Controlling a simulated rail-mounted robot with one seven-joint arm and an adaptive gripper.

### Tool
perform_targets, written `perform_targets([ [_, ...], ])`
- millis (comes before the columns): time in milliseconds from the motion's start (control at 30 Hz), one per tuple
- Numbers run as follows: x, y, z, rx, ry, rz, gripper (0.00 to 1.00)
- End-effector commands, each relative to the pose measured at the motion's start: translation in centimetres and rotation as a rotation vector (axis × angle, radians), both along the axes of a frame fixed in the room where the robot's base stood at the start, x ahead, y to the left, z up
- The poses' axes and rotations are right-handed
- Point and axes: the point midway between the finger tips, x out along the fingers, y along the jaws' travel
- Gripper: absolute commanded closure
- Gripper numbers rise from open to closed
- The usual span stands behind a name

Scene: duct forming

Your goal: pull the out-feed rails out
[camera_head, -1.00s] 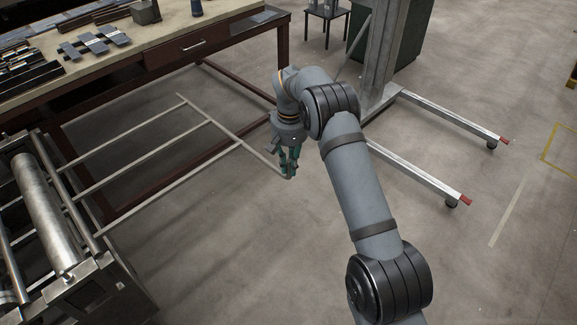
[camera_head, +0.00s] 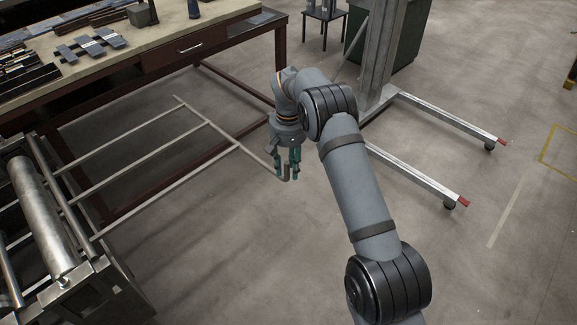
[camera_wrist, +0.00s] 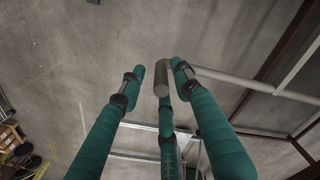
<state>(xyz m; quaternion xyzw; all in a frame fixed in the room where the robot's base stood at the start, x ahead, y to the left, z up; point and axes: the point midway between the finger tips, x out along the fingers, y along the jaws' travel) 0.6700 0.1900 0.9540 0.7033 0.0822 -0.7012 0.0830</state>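The out-feed rails (camera_head: 165,162) are thin grey rods reaching out from the roller machine (camera_head: 45,225), joined at their outer ends by a long crossbar (camera_head: 222,130). The crossbar's near end bends up into a short handle (camera_head: 286,173), which also shows in the wrist view (camera_wrist: 162,79). My gripper (camera_head: 288,168) has green fingers pointing down around this handle. In the wrist view the fingers (camera_wrist: 158,85) are spread, with a clear gap between the left finger and the handle. The right finger is very near the handle; I cannot tell whether it touches.
A workbench (camera_head: 225,22) with metal pieces and a drawer stands behind the rails. A metal stand (camera_head: 425,175) with long floor legs is to the right of my arm. Bare concrete floor (camera_head: 240,260) lies in front of the rails.

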Motion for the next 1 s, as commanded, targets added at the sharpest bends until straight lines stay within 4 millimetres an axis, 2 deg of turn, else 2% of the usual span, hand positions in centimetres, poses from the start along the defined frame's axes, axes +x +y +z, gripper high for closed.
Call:
perform_targets([
  [167, -0.1, 0.1, 0.2, 0.001, 0.001, 0.0, 0.68],
  [267, 0.0, 0.1, 1.2, 0.001, -0.001, 0.001, 0.68],
  [700, 0.0, 0.1, 9.9, 0.002, -0.004, 0.0, 0.68],
  [833, 0.0, 0.1, 11.3, 0.0, -0.002, 0.0, 0.68],
  [1000, -0.1, 0.1, 12.0, 0.0, 0.0, 0.001, 0.68],
])
